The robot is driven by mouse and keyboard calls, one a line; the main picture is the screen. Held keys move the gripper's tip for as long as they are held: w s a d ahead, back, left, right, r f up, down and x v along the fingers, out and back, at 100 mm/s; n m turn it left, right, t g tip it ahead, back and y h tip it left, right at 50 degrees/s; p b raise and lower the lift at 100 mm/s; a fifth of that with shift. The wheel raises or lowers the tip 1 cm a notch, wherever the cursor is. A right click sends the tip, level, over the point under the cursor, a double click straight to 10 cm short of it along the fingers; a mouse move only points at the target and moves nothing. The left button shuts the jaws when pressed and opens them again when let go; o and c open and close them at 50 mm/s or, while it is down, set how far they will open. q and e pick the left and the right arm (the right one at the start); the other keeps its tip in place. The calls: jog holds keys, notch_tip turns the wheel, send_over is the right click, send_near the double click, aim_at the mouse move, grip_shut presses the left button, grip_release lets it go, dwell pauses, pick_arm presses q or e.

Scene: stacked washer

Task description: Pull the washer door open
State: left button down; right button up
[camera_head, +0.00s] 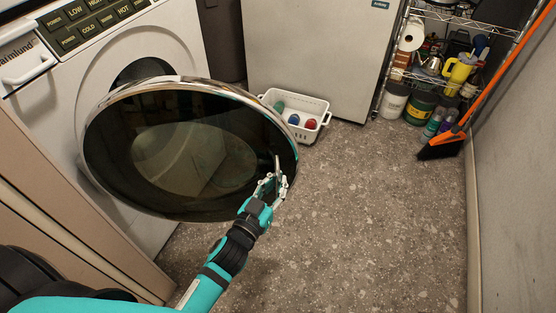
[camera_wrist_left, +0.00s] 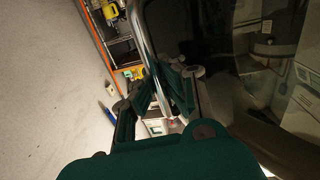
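The washer door (camera_head: 190,150) is a round dark-glass door with a chrome rim. It stands swung out from the white washer (camera_head: 95,75), and part of the drum opening (camera_head: 140,70) shows behind it. My left gripper (camera_head: 279,170) is at the door's right edge. In the left wrist view the chrome rim (camera_wrist_left: 143,35) runs down between the spread fingers of my left gripper (camera_wrist_left: 157,78), with the dark door glass (camera_wrist_left: 205,50) to the right. A gap shows between the fingers; contact with the rim is unclear. My right gripper is not in view.
A white basket (camera_head: 300,117) with coloured items stands on the floor beyond the door, before a light grey appliance (camera_head: 320,50). A wire shelf (camera_head: 440,45) and an orange broom (camera_head: 440,147) stand at the back right. The speckled floor (camera_head: 370,220) is clear towards the right wall.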

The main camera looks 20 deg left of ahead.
pick_arm(q)
jog(key=s+m+g+h+p, duration=0.3)
jog(key=s+m+h+p, duration=0.2)
jog(key=s, duration=1.6)
jog(key=shift+s+d+h+p, duration=0.35)
jog(key=shift+h+p, duration=0.05)
jog(key=shift+h, duration=0.7)
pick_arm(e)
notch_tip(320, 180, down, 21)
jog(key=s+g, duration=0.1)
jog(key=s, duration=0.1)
pick_arm(q)
jog(key=c, duration=1.6)
grip_release()
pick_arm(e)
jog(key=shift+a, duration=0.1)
pick_arm(q)
jog(key=v, duration=1.2)
jog(key=shift+f, duration=0.1)
